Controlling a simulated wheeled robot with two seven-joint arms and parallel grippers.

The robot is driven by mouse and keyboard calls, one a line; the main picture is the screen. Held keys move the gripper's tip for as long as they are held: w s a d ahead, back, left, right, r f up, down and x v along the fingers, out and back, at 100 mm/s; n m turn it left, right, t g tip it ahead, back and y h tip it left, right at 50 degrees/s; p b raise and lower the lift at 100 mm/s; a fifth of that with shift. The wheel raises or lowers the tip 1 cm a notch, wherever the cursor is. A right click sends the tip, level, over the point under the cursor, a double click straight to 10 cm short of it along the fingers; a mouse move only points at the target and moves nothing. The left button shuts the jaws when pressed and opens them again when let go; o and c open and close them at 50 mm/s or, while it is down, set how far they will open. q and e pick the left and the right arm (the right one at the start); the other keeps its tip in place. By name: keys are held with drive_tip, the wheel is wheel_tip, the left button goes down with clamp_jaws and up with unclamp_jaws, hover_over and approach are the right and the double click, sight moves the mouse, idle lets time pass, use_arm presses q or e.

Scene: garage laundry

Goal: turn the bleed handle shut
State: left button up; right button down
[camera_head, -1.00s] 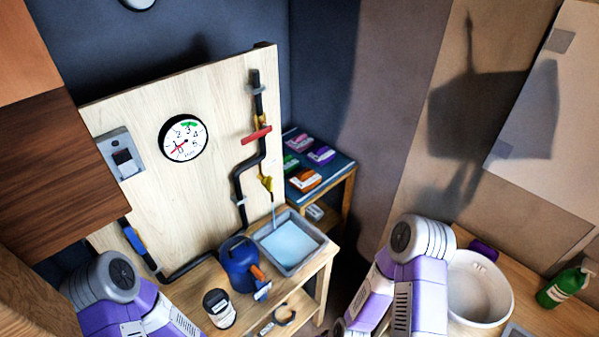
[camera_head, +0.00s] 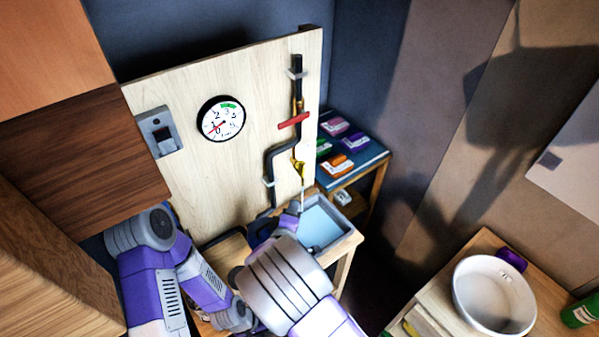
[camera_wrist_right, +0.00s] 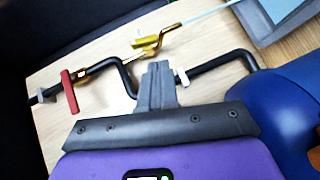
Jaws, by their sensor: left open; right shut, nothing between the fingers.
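The yellow bleed handle (camera_head: 298,170) sits at the low end of the black pipe on the wooden board. A thin pale stream runs from its spout to the grey basin (camera_head: 345,222). In the right wrist view the bleed handle (camera_wrist_right: 147,41) lies beyond my fingertips, not touched. My right gripper (camera_head: 292,208) is shut and empty, just below the bleed handle; it also shows in the right wrist view (camera_wrist_right: 157,68). My left gripper (camera_head: 238,318) is low in the head view, partly hidden by my right arm, and open.
A red handle (camera_head: 293,120) sits higher on the pipe. A round gauge (camera_head: 221,119) is on the board, needle low. A blue watering can (camera_wrist_right: 285,105) stands close by the right gripper. A shelf with coloured boxes (camera_head: 354,142) is right of the board.

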wheel_tip(320, 180, up, 4)
drive_tip(key=a+n+t, duration=0.1)
drive_tip(key=a, duration=0.2)
approach(302, 165)
drive_tip(key=w+a, duration=0.2)
drive_tip(key=w, duration=0.2)
drive_tip(key=shift+w+d+f, duration=0.25)
drive_tip(key=shift+w+d, duration=0.25)
drive_tip(key=shift+d, duration=0.2)
drive_tip(key=shift+w+d+f, duration=0.3)
drive_tip(key=shift+w+d, duration=0.2)
drive_tip(key=shift+d, duration=0.2)
drive_tip(key=shift+r, duration=0.1)
drive_tip(key=shift+r, duration=0.1)
drive_tip(key=shift+y+p, duration=0.3)
drive_tip(key=shift+w+d+r+m+g+p, duration=0.1)
drive_tip(key=shift+d+m+g+p, duration=0.05)
drive_tip(key=shift+m+g+p, duration=0.4)
